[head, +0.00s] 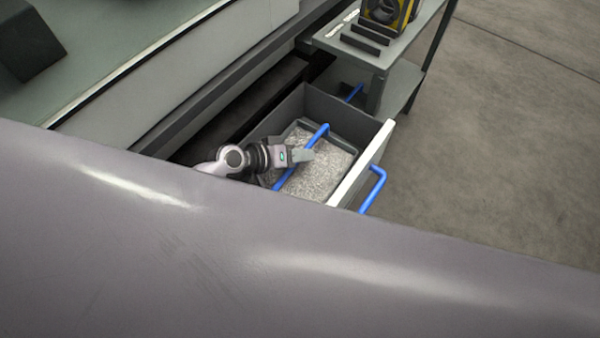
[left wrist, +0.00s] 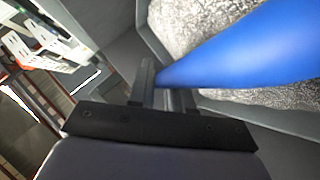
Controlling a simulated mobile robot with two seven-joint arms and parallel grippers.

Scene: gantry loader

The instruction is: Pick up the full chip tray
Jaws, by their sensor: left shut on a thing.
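The chip tray (head: 345,141) is a dark grey tray full of silvery metal chips, and it sits inside an open drawer (head: 289,108). A blue bar handle (head: 318,137) spans the top of the tray. My left gripper (head: 306,155) is over the tray and shut on this handle. In the left wrist view the fingers (left wrist: 160,92) close at the blue handle (left wrist: 240,50), with chips (left wrist: 185,22) behind it. The arm hides part of the tray's left side. My right gripper is not in view.
The drawer front is white with a blue pull handle (head: 376,190) outside. A grey cart (head: 383,58) with dark blocks and a yellow-black item (head: 388,14) stands behind the drawer. Open floor (head: 500,130) lies to the right. A large grey surface fills the foreground.

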